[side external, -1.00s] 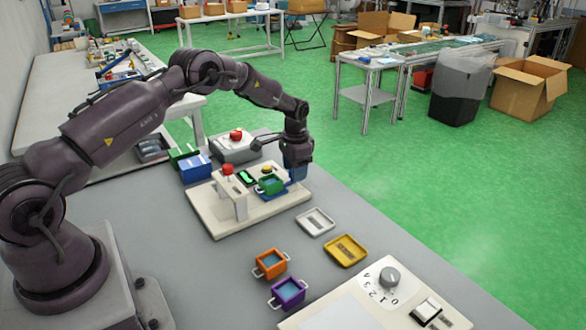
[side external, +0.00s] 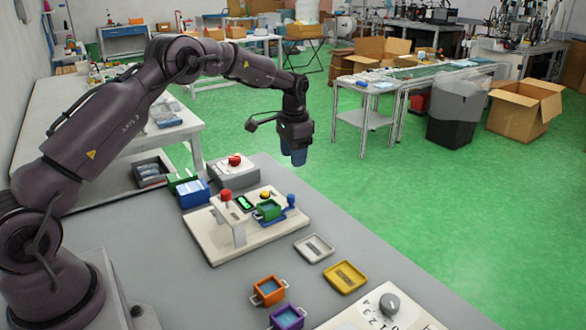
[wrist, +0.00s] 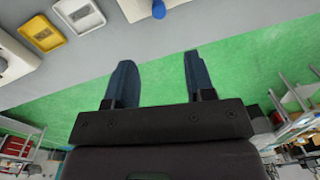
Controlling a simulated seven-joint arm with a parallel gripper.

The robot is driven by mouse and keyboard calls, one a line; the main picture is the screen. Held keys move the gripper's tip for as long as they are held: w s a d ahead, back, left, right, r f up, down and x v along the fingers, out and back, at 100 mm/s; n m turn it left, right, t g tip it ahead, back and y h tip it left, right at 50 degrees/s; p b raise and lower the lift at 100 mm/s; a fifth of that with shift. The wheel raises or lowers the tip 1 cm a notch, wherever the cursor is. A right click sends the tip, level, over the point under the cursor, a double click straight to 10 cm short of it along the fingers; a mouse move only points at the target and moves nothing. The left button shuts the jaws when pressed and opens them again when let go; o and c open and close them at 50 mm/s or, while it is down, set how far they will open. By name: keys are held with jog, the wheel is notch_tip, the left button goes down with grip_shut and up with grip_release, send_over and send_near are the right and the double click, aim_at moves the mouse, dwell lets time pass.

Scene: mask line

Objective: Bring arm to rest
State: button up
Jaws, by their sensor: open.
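My gripper (side external: 294,157) is raised in the air above the far edge of the grey table, beyond the cream fixture board (side external: 228,249). In the wrist view its two blue fingers (wrist: 156,78) are spread apart with nothing between them. On the board stand a red-topped post (side external: 226,195), a small green display (side external: 244,203), a yellow button (side external: 265,194), a green container (side external: 269,211) and a blue knob (side external: 291,201). The gripper touches none of these.
A white tray (side external: 314,249) and a yellow tray (side external: 345,278) lie right of the board. Orange (side external: 269,291) and purple (side external: 287,317) handled containers stand nearer. A dial panel (side external: 372,313) is at front right. A grey box with a red button (side external: 236,171) and a blue bin (side external: 194,194) stand behind.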

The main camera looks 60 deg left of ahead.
jog(key=shift+r, duration=0.35)
jog(key=s+d+r+t, duration=0.2)
jog(key=s+d+r, duration=0.3)
jog(key=s, duration=0.6)
jog(key=s+d+r+n+t, duration=0.1)
jog(key=s+d+r, duration=0.5)
jog(key=s, duration=0.4)
jog(key=s+d+r+t, duration=0.2)
jog(key=s+d+r, duration=0.4)
jog(key=s, duration=0.5)
jog(key=shift+s+d+r+n+t, duration=0.2)
jog(key=shift+s+r+n+t, duration=0.1)
jog(key=shift+r+n, duration=0.1)
